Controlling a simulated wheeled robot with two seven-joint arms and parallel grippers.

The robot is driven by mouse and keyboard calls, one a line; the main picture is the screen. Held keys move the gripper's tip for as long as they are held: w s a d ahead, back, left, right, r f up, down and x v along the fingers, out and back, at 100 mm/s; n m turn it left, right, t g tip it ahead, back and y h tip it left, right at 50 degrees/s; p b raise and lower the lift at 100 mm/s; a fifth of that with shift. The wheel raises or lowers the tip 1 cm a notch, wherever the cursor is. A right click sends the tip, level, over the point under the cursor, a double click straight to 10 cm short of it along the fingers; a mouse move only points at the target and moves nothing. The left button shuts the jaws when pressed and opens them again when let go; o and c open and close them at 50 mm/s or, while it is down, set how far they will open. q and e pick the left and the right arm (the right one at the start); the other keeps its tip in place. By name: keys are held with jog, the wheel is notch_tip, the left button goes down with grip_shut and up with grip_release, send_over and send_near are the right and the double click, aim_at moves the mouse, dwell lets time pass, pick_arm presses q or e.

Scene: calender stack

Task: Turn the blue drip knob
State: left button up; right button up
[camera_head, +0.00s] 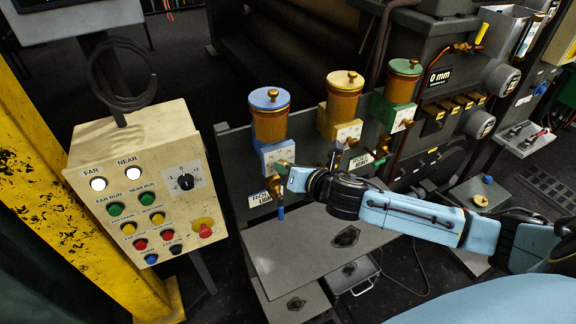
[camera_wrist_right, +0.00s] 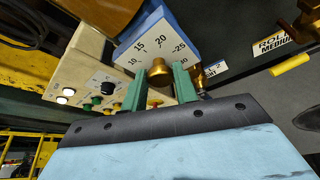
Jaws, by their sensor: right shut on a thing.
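The blue drip unit (camera_head: 269,99) stands at the left of three oilers, with a blue cap, an amber body and a blue block below. In the right wrist view its pale dial face (camera_wrist_right: 151,48) carries numbers, and a brass knob (camera_wrist_right: 159,72) sticks out of it. My right gripper (camera_head: 285,168) is at the front of the blue block. Its two green fingers (camera_wrist_right: 159,82) stand on either side of the brass knob and are shut on it. The knob is hidden by the gripper in the head view. My left gripper is not in view.
A yellow oiler (camera_head: 344,95) and a green oiler (camera_head: 400,90) stand to the right. A cream control box (camera_head: 140,185) with buttons stands at the left, beside a yellow post (camera_head: 50,190). A grey table top (camera_head: 310,250) lies below.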

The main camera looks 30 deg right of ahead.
jog(key=shift+a+f+n+t+h+b, duration=0.35)
jog(key=shift+n+t+h, duration=0.9)
jog(key=shift+n, duration=3.35)
jog(key=shift+f+n+t+h+b, duration=0.1)
jog(key=shift+n+t+h+b, duration=0.8)
jog(key=shift+n, duration=3.7)
jog(key=shift+a+f+n+t+h+p, duration=0.2)
jog(key=shift+n+t+h, duration=0.85)
jog(key=shift+n+h, duration=2.4)
jog(key=shift+n+y, duration=0.95)
jog(key=shift+y, duration=0.05)
